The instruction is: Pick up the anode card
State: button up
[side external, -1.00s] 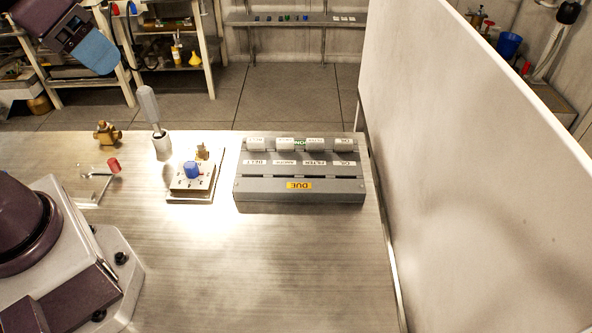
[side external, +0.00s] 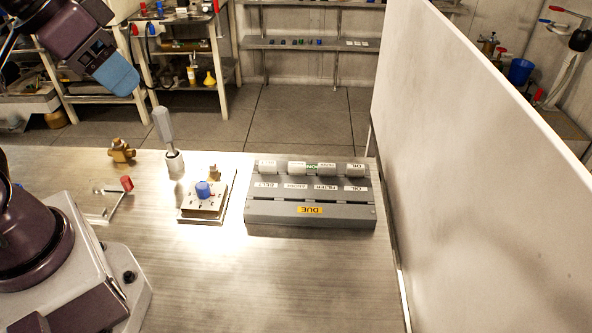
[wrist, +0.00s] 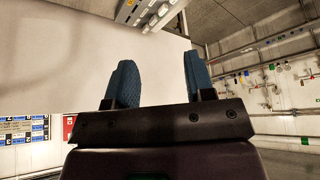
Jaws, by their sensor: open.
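A grey card rack (side external: 310,211) lies on the metal table, with a yellow DUE label on its front. White cards stand in a row along its back. The second from the left (side external: 297,168), behind the label that seems to read ANODE, looks like the anode card; its own print is too small to read. My gripper (side external: 122,84) is high at the upper left, well away from the rack and holding nothing visible.
A plate with a blue knob (side external: 203,190) sits left of the rack. A grey-handled tool in a holder (side external: 175,163), a brass valve (side external: 122,150) and a red-tipped fixture (side external: 126,184) are further left. A tall white panel (side external: 480,170) rises on the right. The table's front is clear.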

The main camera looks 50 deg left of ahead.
jog(key=m+g, duration=0.6)
jog(key=m, duration=0.3)
send_over(297, 164)
notch_tip(297, 164, down, 19)
jog(key=f, duration=0.6)
jog(key=shift+s+a+f, duration=0.1)
jog(key=shift+s+f, duration=0.15)
jog(key=shift+s, duration=0.05)
jog(key=shift+w+f, duration=0.2)
jog(key=shift+f, duration=1.4)
jog(key=shift+w+f, duration=0.15)
jog(key=shift+f, duration=1.4)
